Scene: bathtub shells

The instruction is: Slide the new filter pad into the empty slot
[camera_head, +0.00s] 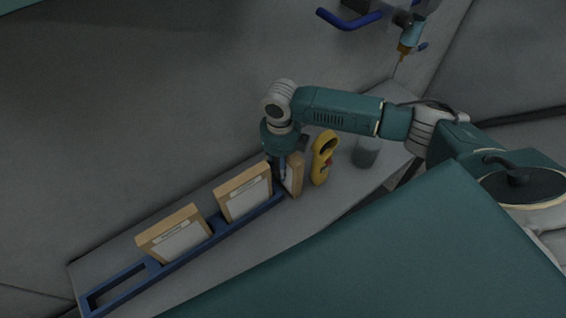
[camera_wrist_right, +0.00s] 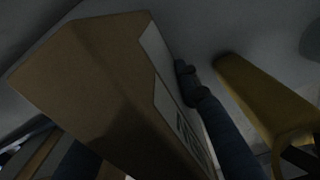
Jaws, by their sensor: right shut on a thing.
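A blue rack (camera_head: 222,234) lies along the grey bench. Two tan-framed filter pads with pale faces, one (camera_head: 177,240) and another (camera_head: 243,196), stand tilted in it. The slot at its left end is empty. My right gripper (camera_head: 284,178) is shut on a third pad (camera_head: 295,176) at the rack's right end. In the wrist view this pad (camera_wrist_right: 95,85) fills the middle, brown with a white label, with a dark finger against its labelled side. I cannot tell whether its lower edge touches the bench or rack. My left gripper is out of view.
A yellow handheld device (camera_head: 323,157) stands just right of the held pad; it also shows in the wrist view (camera_wrist_right: 262,95). A grey translucent container (camera_head: 366,150) stands further right. A tool with a blue handle (camera_head: 410,38) hangs at the back. The bench behind the rack is clear.

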